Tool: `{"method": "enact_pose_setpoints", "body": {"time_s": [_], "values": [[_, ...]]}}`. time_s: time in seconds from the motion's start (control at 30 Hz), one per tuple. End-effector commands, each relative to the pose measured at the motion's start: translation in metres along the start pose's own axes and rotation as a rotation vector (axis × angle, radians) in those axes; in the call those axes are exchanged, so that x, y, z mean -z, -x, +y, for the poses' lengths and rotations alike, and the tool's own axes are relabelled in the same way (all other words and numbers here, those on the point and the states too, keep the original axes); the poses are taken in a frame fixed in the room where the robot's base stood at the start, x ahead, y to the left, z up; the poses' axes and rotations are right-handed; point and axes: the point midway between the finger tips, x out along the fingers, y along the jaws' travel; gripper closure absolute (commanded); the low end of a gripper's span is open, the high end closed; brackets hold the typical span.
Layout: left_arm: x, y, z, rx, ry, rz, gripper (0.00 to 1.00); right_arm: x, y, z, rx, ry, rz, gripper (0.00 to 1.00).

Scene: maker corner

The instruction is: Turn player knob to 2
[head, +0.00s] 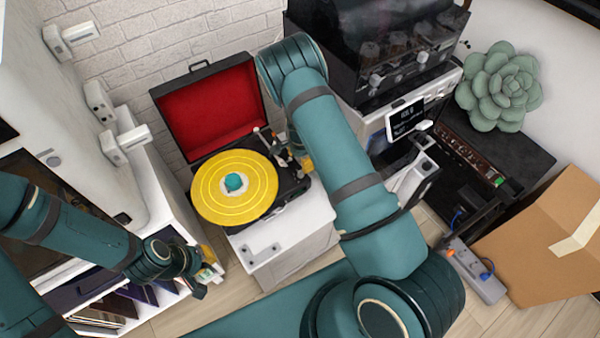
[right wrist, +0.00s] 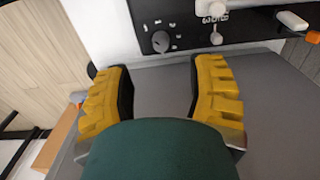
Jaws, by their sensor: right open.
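The record player has an open lid lined in red (head: 215,115) and a yellow record (head: 212,203) on its dark deck (head: 291,186). My right gripper (head: 298,158) is at the deck's right edge in the head view, partly hidden by its arm. In the right wrist view the right gripper (right wrist: 163,75) is open and empty. A small round grey knob (right wrist: 160,41) with pale marks around it sits on the black panel just beyond the fingertips, not touched. The marks are too small to read. My left gripper (head: 204,272) is low at the left, away from the player.
The player stands on a white cabinet (head: 285,262). A 3D-printer-like black machine (head: 375,45) stands at the back, right of my right arm. A green succulent (head: 500,88), a cardboard box (head: 545,240) and a power strip (head: 475,270) are at the right.

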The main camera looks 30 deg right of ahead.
Motion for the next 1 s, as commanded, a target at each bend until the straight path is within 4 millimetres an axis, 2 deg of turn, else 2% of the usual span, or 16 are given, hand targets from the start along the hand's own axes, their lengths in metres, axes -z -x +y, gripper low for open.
{"method": "enact_pose_setpoints", "body": {"time_s": [0.03, 0.2, 0.4, 0.57, 0.83, 0.87, 1.0], "values": [[0.0, -0.004, -0.001, 0.0, 0.0, 0.001, 1.0, 0.001, -0.013, 0.001, -0.002, -0.001, 0.0, 0.45], [0.001, -0.009, -0.004, 0.0, -0.001, 0.004, 1.0, 0.0, -0.045, 0.001, -0.002, 0.001, 0.0, 0.45], [0.002, -0.014, -0.005, 0.0, -0.001, 0.007, 1.0, 0.001, -0.069, 0.0, 0.001, 0.0, 0.001, 0.45], [0.002, -0.015, -0.005, 0.0, -0.001, 0.008, 1.0, 0.0, -0.077, 0.0, 0.0, 0.001, 0.0, 0.45], [0.002, -0.015, -0.005, 0.0, -0.001, 0.009, 1.0, 0.0, -0.078, 0.0, 0.001, 0.001, 0.0, 0.45], [0.002, -0.015, -0.005, 0.0, -0.001, 0.009, 1.0, 0.0, -0.078, 0.0, 0.001, 0.001, 0.0, 0.42], [0.002, -0.015, -0.005, 0.0, -0.001, 0.009, 1.0, 0.0, -0.078, 0.0, 0.001, 0.001, 0.0, 0.91]]}}
